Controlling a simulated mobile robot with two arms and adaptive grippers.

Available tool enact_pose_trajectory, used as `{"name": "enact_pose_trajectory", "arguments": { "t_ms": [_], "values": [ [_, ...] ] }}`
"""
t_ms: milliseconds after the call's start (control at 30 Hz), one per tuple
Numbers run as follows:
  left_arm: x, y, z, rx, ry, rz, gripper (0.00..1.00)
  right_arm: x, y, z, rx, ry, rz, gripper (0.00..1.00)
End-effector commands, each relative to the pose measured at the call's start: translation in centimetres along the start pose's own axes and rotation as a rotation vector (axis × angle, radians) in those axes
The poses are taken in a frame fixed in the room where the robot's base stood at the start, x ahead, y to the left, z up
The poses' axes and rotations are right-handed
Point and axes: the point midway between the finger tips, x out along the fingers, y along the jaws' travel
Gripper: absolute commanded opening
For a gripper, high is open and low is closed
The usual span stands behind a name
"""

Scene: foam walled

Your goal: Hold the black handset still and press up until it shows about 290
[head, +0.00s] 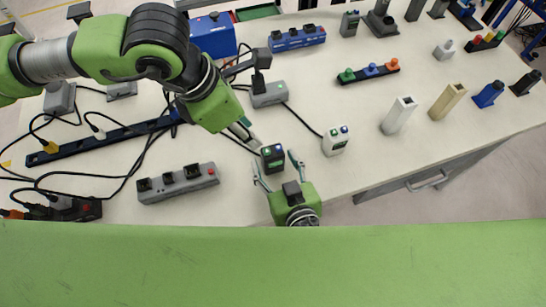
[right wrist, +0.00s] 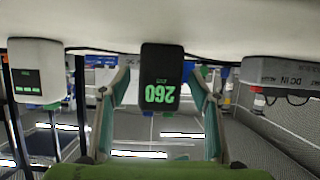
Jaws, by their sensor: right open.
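My right gripper (head: 277,167) is open, with one finger on each side of the handset. Gaps show between the fingers and the handset in the right wrist view (right wrist: 162,100). My left gripper (head: 250,138) reaches in from the upper left, its tips close to the handset's top left. Whether it touches a button, I cannot tell.
A grey power strip (head: 178,183) lies to the left, and a grey box (head: 268,95) with a cable stands behind. Black cables cross the left side. The table between the white handset and front edge is clear.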

Motion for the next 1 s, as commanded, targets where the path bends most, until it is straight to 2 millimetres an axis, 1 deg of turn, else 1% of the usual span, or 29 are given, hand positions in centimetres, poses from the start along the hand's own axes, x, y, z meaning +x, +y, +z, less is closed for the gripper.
{"name": "enact_pose_trajectory", "arguments": {
  "t_ms": [33,100,200,500,533,567,600,667,700,767,800,867,900,1000],
  "values": [
    [0.0,0.0,0.0,0.0,0.0,0.0,0.28,0.6,0.0,-0.1,-0.001,0.002,0.0,0.57],
    [0.0,0.0,0.0,0.0,0.0,0.0,0.28,1.2,0.0,-0.1,-0.001,0.002,-0.001,0.57],
    [0.0,0.0,0.0,0.0,0.0,0.0,0.28,1.7,0.0,-0.1,0.0,0.001,-0.001,0.57],
    [0.0,0.0,0.0,0.0,0.0,0.0,0.28,1.9,0.0,0.0,0.0,0.0,-0.001,0.57],
    [0.0,0.0,0.0,0.0,0.0,0.0,0.28,1.9,0.0,0.0,0.0,0.0,0.0,0.52],
    [0.0,0.0,0.0,0.0,0.0,0.0,0.28,1.9,0.0,0.0,0.0,0.0,0.0,0.44],
    [0.0,0.0,0.0,0.0,0.0,0.0,0.28,1.9,0.0,0.0,0.0,0.0,0.0,0.34],
    [0.0,0.0,0.0,0.0,0.0,0.0,0.28,1.9,0.0,0.0,0.0,0.0,0.0,0.18],
    [0.0,0.0,0.0,0.0,0.0,0.0,0.28,1.9,0.0,0.0,0.0,0.0,0.0,0.13],
    [0.0,0.0,0.0,0.0,0.0,0.0,0.28,1.9,0.0,0.0,0.0,0.0,0.0,0.13],
    [0.0,0.0,0.0,0.0,0.0,0.0,0.17,1.9,0.0,0.0,0.0,0.0,0.0,0.13],
    [0.0,0.0,0.0,0.0,0.0,0.0,0.02,1.9,0.0,0.0,0.0,0.0,0.0,0.13],
    [0.0,0.0,0.0,0.0,0.0,0.0,0.0,1.9,0.0,0.0,0.0,0.0,0.0,0.13],
    [0.0,0.0,0.0,0.0,0.0,0.0,0.0,1.9,0.0,0.0,0.0,0.0,0.0,0.13]
  ]
}}
